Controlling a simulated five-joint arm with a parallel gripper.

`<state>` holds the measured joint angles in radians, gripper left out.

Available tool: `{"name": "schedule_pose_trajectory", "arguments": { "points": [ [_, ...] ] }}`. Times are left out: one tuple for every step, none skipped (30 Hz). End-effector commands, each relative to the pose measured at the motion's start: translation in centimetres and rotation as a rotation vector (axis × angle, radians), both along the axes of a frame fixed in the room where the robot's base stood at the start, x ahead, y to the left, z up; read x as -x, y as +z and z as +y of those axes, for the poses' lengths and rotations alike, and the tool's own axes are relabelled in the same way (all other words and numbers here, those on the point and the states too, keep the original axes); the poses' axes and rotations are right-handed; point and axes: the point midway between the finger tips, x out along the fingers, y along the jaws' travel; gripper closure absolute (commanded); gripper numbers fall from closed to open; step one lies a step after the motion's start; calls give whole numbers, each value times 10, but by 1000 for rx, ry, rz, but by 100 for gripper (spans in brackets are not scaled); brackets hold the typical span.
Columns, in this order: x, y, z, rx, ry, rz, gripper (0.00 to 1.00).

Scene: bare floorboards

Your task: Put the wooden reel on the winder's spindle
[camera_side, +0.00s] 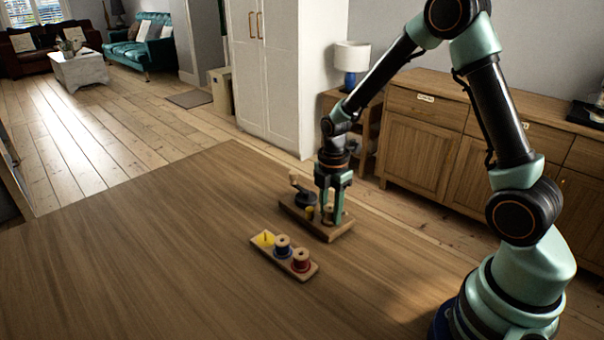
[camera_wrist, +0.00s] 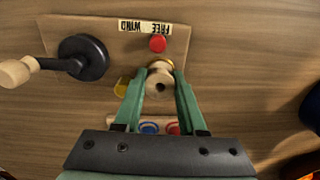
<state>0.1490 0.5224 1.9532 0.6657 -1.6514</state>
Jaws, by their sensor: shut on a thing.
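The wooden reel (camera_wrist: 160,84) is between the fingertips of my gripper (camera_wrist: 161,92), which is shut on it; its round end with a dark centre hole faces the wrist camera. In the side view my gripper (camera_side: 332,214) points straight down over the winder (camera_side: 316,229). The winder also shows in the wrist view (camera_wrist: 112,40), with a black crank wheel (camera_wrist: 83,58), wooden handle (camera_wrist: 16,72), red button (camera_wrist: 158,43) and "FREE WIND" label. A brass-coloured disc (camera_wrist: 160,61) shows just beyond the reel. The spindle is hidden; I cannot tell whether the reel is around it.
A wooden rack (camera_side: 272,256) in front of the winder holds a blue reel (camera_side: 283,246) and a red reel (camera_side: 301,260). Its yellow end has a bare peg (camera_side: 265,237). A small yellow part (camera_wrist: 121,87) is beside my left finger. Open floorboards lie to the left.

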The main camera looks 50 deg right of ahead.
Motion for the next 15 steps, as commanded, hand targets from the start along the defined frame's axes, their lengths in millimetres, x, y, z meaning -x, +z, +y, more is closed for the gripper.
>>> {"name": "schedule_pose_trajectory", "arguments": {
  "points": [
    [0,-1,0,0,0,0,100],
    [0,-1,0,0,0,0,100],
    [0,-2,0,0,0,0,100],
    [0,-2,0,0,0,0,100],
    [0,-2,0,0,0,0,100],
    [0,-2,0,0,0,0,100],
    [0,-2,0,0,0,0,100],
    [0,-2,0,0,0,0,100],
    [0,-2,0,0,0,0,100],
    [0,-2,0,0,0,0,100],
    [0,-2,0,0,0,0,49],
    [0,-2,0,0,0,0,33],
    [0,-2,0,0,0,0,25],
    [0,-2,0,0,0,0,25],
    [0,-2,0,0,0,0,25]
  ]
}}
